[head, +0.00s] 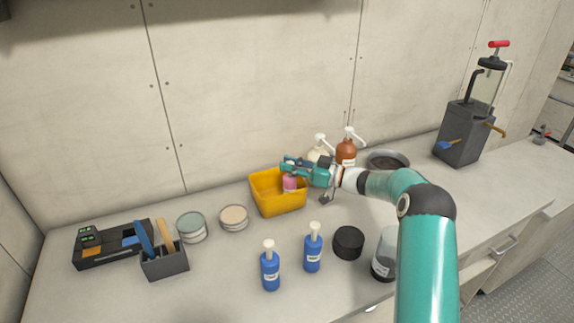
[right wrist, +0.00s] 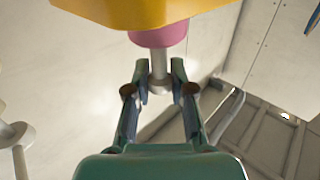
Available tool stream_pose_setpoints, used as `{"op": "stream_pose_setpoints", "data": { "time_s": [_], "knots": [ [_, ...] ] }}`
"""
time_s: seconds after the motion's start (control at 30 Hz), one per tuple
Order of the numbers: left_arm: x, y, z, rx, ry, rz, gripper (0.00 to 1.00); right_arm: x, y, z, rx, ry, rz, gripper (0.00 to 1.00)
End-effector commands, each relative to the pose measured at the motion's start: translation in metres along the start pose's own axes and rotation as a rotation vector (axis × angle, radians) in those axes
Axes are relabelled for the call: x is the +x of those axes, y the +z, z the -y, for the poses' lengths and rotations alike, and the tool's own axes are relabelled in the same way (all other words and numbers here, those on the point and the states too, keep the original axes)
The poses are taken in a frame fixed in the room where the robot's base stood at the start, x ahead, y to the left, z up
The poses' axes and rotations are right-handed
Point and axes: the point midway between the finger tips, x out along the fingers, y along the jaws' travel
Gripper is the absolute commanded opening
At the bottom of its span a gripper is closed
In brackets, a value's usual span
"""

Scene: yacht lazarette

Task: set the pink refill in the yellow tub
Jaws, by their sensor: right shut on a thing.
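The yellow tub (head: 279,206) stands on the counter near the back wall, and its edge also fills the top of the right wrist view (right wrist: 130,12). The pink refill (head: 290,184) is upright within the tub's outline in the head view. My right gripper (head: 291,167) is shut on the refill's narrow pale neck. In the right wrist view the pink body (right wrist: 160,35) is partly covered by the yellow edge, and the fingers (right wrist: 159,90) flank the neck. I cannot tell whether the refill's base touches the tub floor. My left gripper is not in view.
Two blue pump bottles (head: 312,252) and a black round lid (head: 348,243) stand in front. Brown (head: 346,153) and cream (head: 318,155) pump bottles stand behind my gripper. Round tins (head: 234,218) and a grey holder (head: 164,262) are at left. A grey dispenser (head: 463,132) stands far right.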

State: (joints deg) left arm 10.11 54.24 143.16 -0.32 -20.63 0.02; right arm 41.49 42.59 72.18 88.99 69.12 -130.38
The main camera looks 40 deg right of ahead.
Motion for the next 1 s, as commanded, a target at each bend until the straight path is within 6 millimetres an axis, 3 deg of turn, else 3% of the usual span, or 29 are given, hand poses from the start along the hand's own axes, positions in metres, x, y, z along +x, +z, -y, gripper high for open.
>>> {"op": "stream_pose_setpoints", "data": {
  "time_s": [0.13, 0.17, 0.3, 0.73, 1.0],
  "knots": [
    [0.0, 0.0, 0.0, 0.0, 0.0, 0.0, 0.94, 0.0, 0.0, 0.0, 0.0, 0.0, 0.0, 0.0],
    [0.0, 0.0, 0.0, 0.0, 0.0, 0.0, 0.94, 0.0, 0.001, 0.0, 0.001, 0.0, 0.001, 0.26],
    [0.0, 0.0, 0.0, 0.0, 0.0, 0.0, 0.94, 0.001, 0.001, 0.0, 0.001, -0.001, 0.002, 0.47],
    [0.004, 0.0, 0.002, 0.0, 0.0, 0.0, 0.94, -0.007, 0.002, 0.0, 0.0, 0.0, 0.002, 0.47],
    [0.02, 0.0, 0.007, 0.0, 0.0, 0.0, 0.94, -0.052, 0.004, -0.001, 0.0, 0.002, 0.003, 0.47]
  ]
}}
